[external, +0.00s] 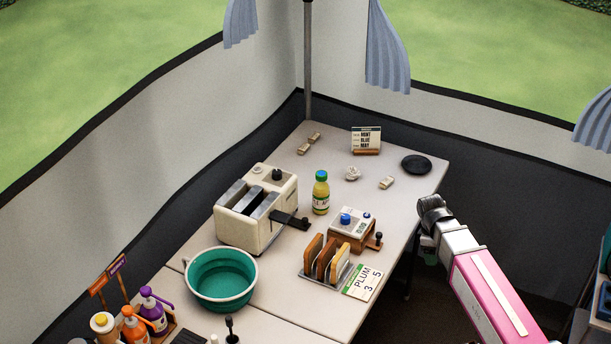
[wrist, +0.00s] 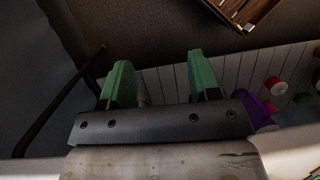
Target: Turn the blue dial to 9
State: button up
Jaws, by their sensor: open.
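The blue dial (external: 346,218) sits on top of a small white-faced box with wooden sides (external: 351,229), near the right edge of the table. A second, smaller dark blue knob (external: 366,214) is on the same face. The number the dial points to is too small to read. My gripper shows in the wrist view with its two green fingers (wrist: 160,82) apart and nothing between them. In the external view my arm is to the right of the table, away from the box, and the gripper is mostly hidden behind the wrist. The dial is not in the wrist view.
A teal bowl (external: 222,278) is at front left. A black disc (external: 416,164) lies behind.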

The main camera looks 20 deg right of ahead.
notch_tip(320, 180, up, 5)
jog(key=w+n, duration=0.2)
jog(key=n, duration=0.1)
jog(key=n+t, duration=0.2)
jog(key=n, duration=1.9)
send_near(345, 216)
jog(key=shift+y, duration=0.4)
jog(key=f, duration=0.3)
jog(key=d+f, duration=0.1)
jog(key=f, duration=0.5)
jog(key=shift+s+d+f, duration=0.15)
jog(key=shift+s+f, duration=0.05)
jog(key=c, duration=0.9)
